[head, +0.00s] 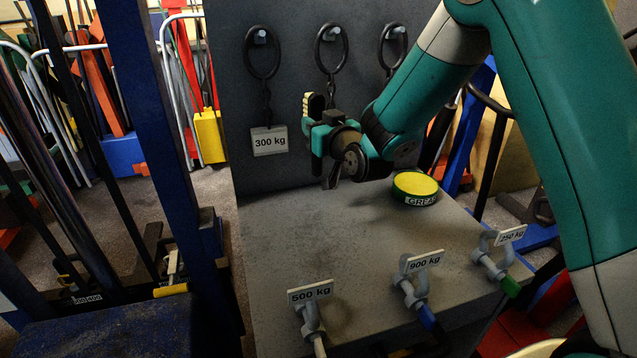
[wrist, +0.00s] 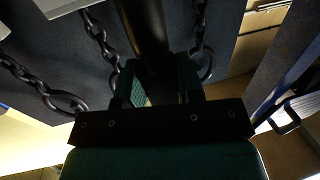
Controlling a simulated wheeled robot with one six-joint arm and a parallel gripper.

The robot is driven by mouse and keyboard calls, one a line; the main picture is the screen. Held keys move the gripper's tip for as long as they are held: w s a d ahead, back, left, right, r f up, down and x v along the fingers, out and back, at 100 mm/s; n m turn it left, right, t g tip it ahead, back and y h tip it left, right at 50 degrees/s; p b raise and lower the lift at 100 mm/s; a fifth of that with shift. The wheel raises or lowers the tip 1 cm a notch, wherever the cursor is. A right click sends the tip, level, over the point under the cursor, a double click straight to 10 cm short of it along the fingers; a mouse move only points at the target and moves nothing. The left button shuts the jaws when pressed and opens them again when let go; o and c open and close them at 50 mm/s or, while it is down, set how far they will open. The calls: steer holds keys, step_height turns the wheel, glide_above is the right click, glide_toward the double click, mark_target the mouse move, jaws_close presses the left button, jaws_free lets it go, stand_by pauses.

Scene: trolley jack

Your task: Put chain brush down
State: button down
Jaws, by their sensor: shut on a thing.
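My gripper (head: 320,138) is shut on the chain brush and holds it above the grey bench top (head: 300,225), in front of the upright back panel. The brush shows in the head view as a small yellow and black piece (head: 315,105) sticking up above the fingers. In the wrist view a dark, thick part of the brush (wrist: 148,35) runs up between the teal fingers (wrist: 158,85).
A grease tin (head: 415,187) stands on the bench at the right back. Shackles with tags 500 kg (head: 310,318), 900 kg (head: 415,290) and 250 kg (head: 492,260) line the front edge. Ringed chains (head: 262,60) hang on the panel. The bench's left middle is clear.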

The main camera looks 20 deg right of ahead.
mark_target(320, 176)
step_height(320, 176, down, 8)
steer(key=shift+d+b, duration=0.1)
steer(key=shift+b, duration=1)
steer(key=shift+f+b, duration=1.35)
steer(key=shift+f, duration=0.9)
steer(key=shift+f, duration=0.1)
steer(key=shift+f, duration=0.15)
steer(key=c, duration=0.8)
jaws_free()
steer(key=shift+r, duration=0.2)
steer(key=shift+b+v, duration=6)
steer(key=shift+b, duration=0.2)
